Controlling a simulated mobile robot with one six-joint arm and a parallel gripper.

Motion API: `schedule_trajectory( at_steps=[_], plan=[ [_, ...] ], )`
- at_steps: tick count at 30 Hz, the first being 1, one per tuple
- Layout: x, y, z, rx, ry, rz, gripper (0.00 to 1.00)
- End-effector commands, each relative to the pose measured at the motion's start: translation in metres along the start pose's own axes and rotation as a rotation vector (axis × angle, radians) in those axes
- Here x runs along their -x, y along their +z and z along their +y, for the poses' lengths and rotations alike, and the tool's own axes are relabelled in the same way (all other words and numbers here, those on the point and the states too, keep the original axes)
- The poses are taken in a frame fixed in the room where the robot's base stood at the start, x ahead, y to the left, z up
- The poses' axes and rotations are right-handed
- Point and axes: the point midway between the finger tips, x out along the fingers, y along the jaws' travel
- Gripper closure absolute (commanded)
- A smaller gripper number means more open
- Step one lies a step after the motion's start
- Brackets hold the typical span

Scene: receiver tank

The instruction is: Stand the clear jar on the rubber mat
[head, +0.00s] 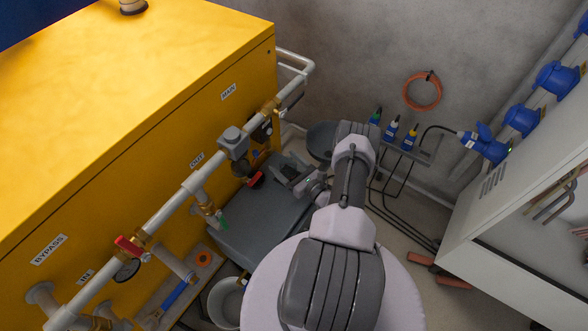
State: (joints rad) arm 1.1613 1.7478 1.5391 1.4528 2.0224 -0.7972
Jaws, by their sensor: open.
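My gripper (283,170) is at the end of my bent arm, above the far end of a grey flat-topped block (262,232) beside the yellow tank. It is small in the view and appears open, with nothing visible in it. I cannot make out the clear jar; it may be hidden by my arm or too faint to see. I cannot identify the rubber mat for certain.
The yellow tank (130,90) fills the left, with white pipes, a red-handled valve (130,246) and gauges along its side. A pale bucket (226,302) stands below. An open white cabinet (520,235) is right.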

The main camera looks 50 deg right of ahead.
Motion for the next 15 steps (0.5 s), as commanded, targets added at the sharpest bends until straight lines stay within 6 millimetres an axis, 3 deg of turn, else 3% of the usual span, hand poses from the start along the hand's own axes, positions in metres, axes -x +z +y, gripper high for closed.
schedule_trajectory(
  at_steps=[9, 15],
  plan=[
    [0.079, 0.003, -0.001, -0.003, -0.006, 0.0, 0.23],
    [0.104, 0.001, 0.0, -0.001, -0.003, 0.0, 0.23]
  ],
)
